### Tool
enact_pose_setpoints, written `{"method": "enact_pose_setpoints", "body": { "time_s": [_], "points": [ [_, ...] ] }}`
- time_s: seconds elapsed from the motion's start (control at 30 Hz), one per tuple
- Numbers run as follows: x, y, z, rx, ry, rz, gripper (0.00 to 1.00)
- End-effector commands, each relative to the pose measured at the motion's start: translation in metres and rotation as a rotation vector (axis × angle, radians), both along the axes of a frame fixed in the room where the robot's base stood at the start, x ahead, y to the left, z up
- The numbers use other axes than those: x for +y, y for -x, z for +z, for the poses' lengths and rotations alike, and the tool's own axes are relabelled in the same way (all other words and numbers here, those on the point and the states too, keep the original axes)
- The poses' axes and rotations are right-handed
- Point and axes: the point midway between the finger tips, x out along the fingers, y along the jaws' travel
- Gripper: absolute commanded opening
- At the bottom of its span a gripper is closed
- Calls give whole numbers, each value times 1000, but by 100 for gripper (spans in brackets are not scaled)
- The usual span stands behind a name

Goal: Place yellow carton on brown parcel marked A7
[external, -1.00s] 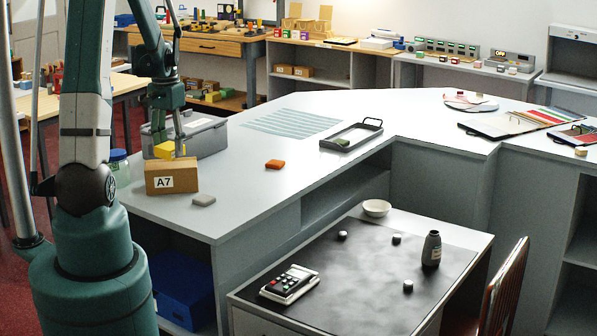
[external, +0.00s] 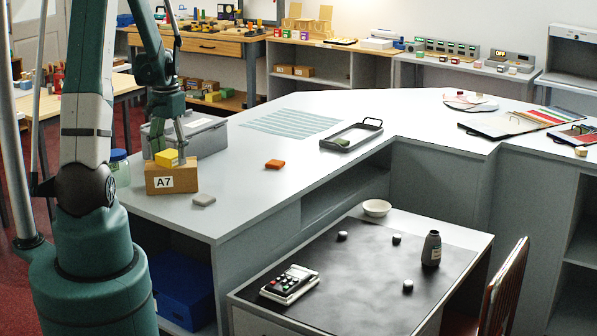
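The yellow carton (external: 167,158) is on top of the brown parcel (external: 181,179), which has a white label reading A7 on its front. The parcel stands on the left end of the grey counter. My gripper (external: 171,148) points down over the parcel, with its fingers at the carton. One finger shows along the carton's right side; the other is mostly hidden. The gripper appears shut on the carton. The carton's underside seems to meet the parcel's top, though the exact contact is too small to see.
A grey lidded bin (external: 207,137) stands just behind the parcel. A glass jar (external: 119,168) is to its left. A grey block (external: 204,200) and an orange block (external: 274,164) lie to the right. A dark tray (external: 345,139) is farther right. The counter between is clear.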

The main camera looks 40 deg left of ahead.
Motion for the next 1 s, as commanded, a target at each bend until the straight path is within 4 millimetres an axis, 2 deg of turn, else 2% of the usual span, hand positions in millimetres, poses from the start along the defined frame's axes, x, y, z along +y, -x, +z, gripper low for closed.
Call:
{"method": "enact_pose_setpoints", "body": {
  "time_s": [0.33, 0.53, 0.77, 1.0],
  "points": [
    [0, 0, 2, 0, 0, 0, 60],
    [0, 0, 10, 0, 0, 0, 60],
    [0, 0, 33, 0, 0, 0, 60],
    [0, 1, 65, 0, 0, 0, 60]
  ]
}}
